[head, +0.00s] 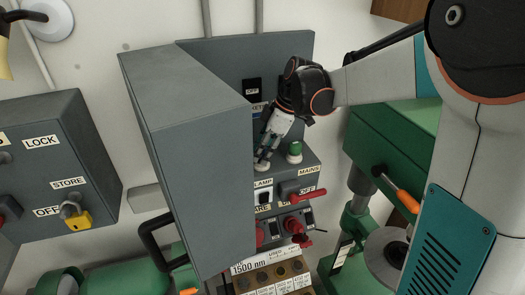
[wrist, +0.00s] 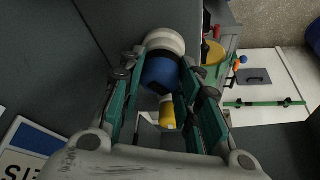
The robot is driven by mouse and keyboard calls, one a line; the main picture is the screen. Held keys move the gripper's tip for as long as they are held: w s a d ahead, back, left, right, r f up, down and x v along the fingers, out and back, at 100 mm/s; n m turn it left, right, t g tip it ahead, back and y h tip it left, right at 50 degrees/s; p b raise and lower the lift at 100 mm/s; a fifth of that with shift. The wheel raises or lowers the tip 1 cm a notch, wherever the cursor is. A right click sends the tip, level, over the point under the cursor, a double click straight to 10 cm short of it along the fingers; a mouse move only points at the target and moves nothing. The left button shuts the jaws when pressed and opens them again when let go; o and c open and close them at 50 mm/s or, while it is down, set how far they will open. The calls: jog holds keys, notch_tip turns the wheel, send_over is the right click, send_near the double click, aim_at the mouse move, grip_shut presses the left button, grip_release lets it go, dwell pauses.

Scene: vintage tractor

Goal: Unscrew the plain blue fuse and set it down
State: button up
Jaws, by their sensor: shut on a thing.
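My gripper (head: 265,151) is inside the open grey fuse box (head: 190,135), its fingers pointing down at the ledge, left of a green-topped fuse (head: 295,148). In the wrist view my gripper (wrist: 165,80) is shut on the blue fuse (wrist: 160,74), which sits between the two fingers. A white round part (wrist: 165,41) adjoins the blue one at its far side. A yellow cylinder (wrist: 167,114) shows just below the blue part; I cannot tell whether it is joined to it. In the head view my fingers hide the blue fuse, and whether it is still seated is unclear.
The box's open door (head: 200,150) stands close left of my gripper. A red-handled switch (head: 305,194) is below the ledge. A grey lock box (head: 55,165) hangs at the left. A green cabinet (head: 390,150) stands at the right, under my arm.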

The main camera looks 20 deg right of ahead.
jog(key=shift+n+g, duration=0.4)
jog(key=shift+n, duration=0.5)
jog(key=shift+b, duration=0.35)
jog(key=shift+n+g, duration=0.3)
jog(key=shift+n, duration=0.5)
jog(key=shift+n+g+b, duration=0.35)
jog(key=shift+n+g, duration=0.05)
jog(key=shift+n, duration=0.5)
jog(key=o, duration=0.8)
jog(key=shift+w, duration=0.1)
